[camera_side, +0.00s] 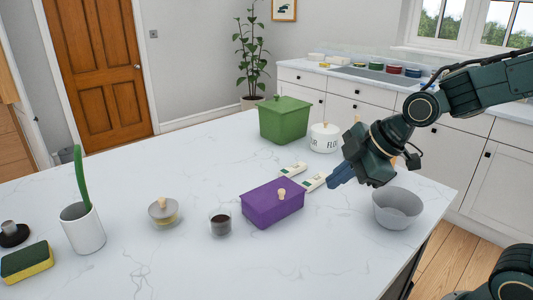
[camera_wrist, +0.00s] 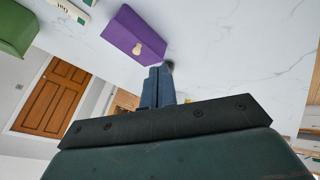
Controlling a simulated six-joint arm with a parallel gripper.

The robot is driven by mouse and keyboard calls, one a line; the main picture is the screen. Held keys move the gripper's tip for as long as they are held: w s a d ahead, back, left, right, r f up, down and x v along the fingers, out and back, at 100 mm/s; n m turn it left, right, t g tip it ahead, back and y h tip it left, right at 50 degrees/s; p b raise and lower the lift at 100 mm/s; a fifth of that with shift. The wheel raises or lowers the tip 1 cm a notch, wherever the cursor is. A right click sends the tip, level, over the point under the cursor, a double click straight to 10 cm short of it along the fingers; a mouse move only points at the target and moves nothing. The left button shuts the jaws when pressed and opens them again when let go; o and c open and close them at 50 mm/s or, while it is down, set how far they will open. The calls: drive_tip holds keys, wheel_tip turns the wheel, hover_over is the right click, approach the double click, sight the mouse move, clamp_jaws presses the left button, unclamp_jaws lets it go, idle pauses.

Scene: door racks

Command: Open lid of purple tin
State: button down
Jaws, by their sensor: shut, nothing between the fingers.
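The purple tin (camera_side: 272,205) is a rectangular box on the white marble worktop, with its purple lid on and a small cream knob (camera_side: 282,193) on top. It also shows in the wrist view as the purple tin (camera_wrist: 126,34), with the knob (camera_wrist: 137,48) facing my gripper. My gripper (camera_side: 334,180) is shut and empty, to the right of the tin and above the worktop, apart from it. In the wrist view the closed blue fingers (camera_wrist: 158,85) point toward the worktop beside the tin.
A grey bowl (camera_side: 397,208) stands right of the tin, near the worktop edge. A green box (camera_side: 285,120) and flour pot (camera_side: 324,138) stand further back. A dark-filled glass (camera_side: 220,223) and lidded jar (camera_side: 163,212) stand left.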

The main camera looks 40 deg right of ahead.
drive_tip(key=shift+w+a+f+n, duration=0.2)
drive_tip(key=shift+w+f+n, duration=0.15)
drive_tip(key=shift+w+n, duration=0.3)
drive_tip(key=shift+w, duration=0.1)
drive_tip(key=shift+x, duration=5.05)
drive_tip(key=shift+w+d+r, duration=0.1)
drive_tip(key=shift+w+d, duration=0.15)
drive_tip(key=shift+w, duration=0.65)
drive_tip(key=shift+w+d, duration=0.25)
drive_tip(key=shift+w, duration=0.65)
drive_tip(key=shift+w, duration=0.1)
approach(261, 188)
drive_tip(key=shift+x, duration=2.6)
drive_tip(key=shift+w+d, duration=0.15)
